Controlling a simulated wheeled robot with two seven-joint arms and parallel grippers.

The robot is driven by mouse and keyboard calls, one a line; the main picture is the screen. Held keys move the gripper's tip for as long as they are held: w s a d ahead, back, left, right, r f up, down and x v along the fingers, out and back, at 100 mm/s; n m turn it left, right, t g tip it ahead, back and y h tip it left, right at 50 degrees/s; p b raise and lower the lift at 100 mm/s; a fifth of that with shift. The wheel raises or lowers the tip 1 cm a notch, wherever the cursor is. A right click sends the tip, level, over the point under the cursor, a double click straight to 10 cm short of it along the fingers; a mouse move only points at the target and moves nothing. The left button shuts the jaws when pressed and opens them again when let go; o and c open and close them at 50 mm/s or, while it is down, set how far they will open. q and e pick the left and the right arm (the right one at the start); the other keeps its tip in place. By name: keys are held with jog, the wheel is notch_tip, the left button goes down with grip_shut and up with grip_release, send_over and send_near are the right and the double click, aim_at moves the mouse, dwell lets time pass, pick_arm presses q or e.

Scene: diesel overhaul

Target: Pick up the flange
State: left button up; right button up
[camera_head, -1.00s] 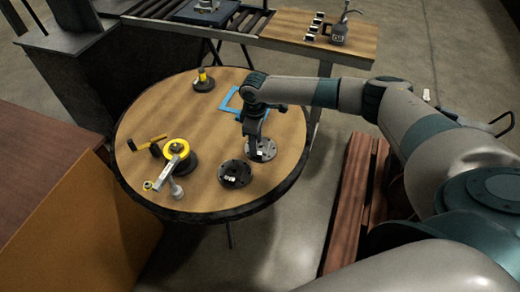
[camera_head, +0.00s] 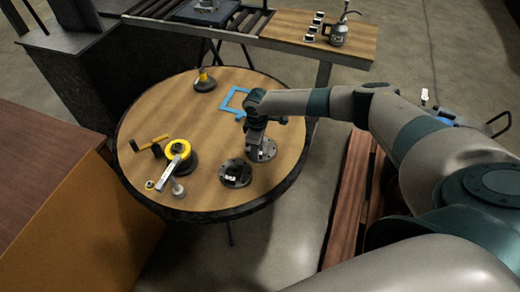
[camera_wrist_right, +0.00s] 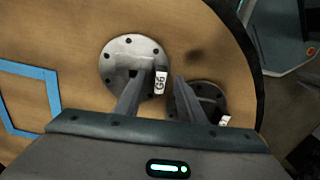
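A round grey flange (camera_head: 262,154) with bolt holes lies on the round wooden table. It also shows in the right wrist view (camera_wrist_right: 118,57), with a white tag marked G6 at its right side. A second, darker flange (camera_head: 236,174) lies nearer the front; in the right wrist view it (camera_wrist_right: 208,92) is partly hidden by a finger. My right gripper (camera_wrist_right: 153,88) is open, with its fingers pointing down above the first flange. The tag and the flange's right edge show between the fingers. I cannot tell whether the fingers touch it. My left gripper is not in view.
A blue square outline (camera_head: 228,98) lies behind the flanges. A yellow-topped part (camera_head: 204,80), a yellow ring on a dark body (camera_head: 184,152) and a hammer-like tool (camera_head: 155,143) stand or lie on the table's far and left sides. The table's middle is clear.

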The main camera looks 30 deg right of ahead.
grip_shut()
jog(key=shift+w+r, duration=0.1)
jog(key=shift+r+b, duration=0.4)
jog(key=shift+r, duration=0.4)
notch_tip(320, 180, up, 2)
jog(key=shift+d+r+b, duration=0.1)
jog(key=shift+r+b, duration=0.1)
jog(key=shift+b, duration=0.3)
jog(key=s+d+r+b, duration=0.2)
jog(key=s+d+r, duration=0.2)
jog(key=s+r, duration=0.3)
jog(key=s, duration=0.4)
jog(key=shift+d, duration=0.15)
jog(key=shift+w, duration=0.1)
